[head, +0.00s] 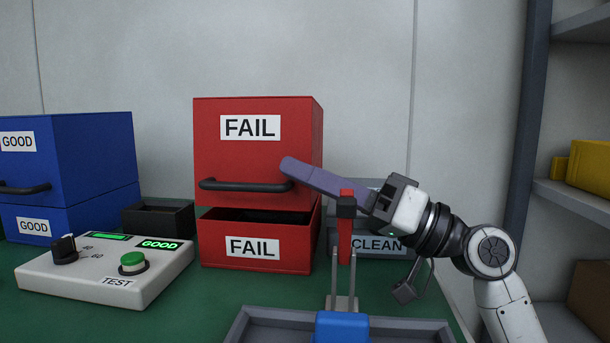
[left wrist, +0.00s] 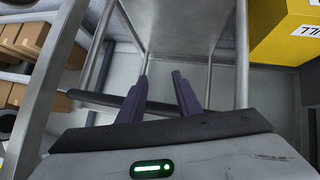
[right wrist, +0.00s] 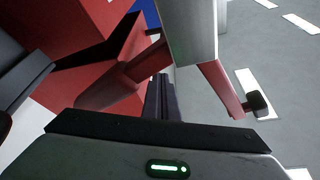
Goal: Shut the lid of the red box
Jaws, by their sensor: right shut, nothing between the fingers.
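The red box (head: 212,240) stands on the green bench with a FAIL label on its front. Its red lid (head: 255,158), also labelled FAIL, is raised, and a dark opening shows between lid and box. A black handle (head: 240,185) runs along the lid's lower front edge. My right gripper (head: 288,167) is shut and empty, its fingertips at the right end of the handle; I cannot tell whether they touch. Its fingers (right wrist: 162,88) are together in the right wrist view, with red surfaces beyond. My left gripper (left wrist: 160,90) is open and empty, away from the box.
A blue GOOD box (head: 95,160) and a test panel (head: 105,270) stand left. A small black bin (head: 158,219) is beside the red box. A grey CLEAN box (head: 375,244) is behind my right arm. An upright red tool (head: 346,235) and grey tray (head: 400,330) stand in front.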

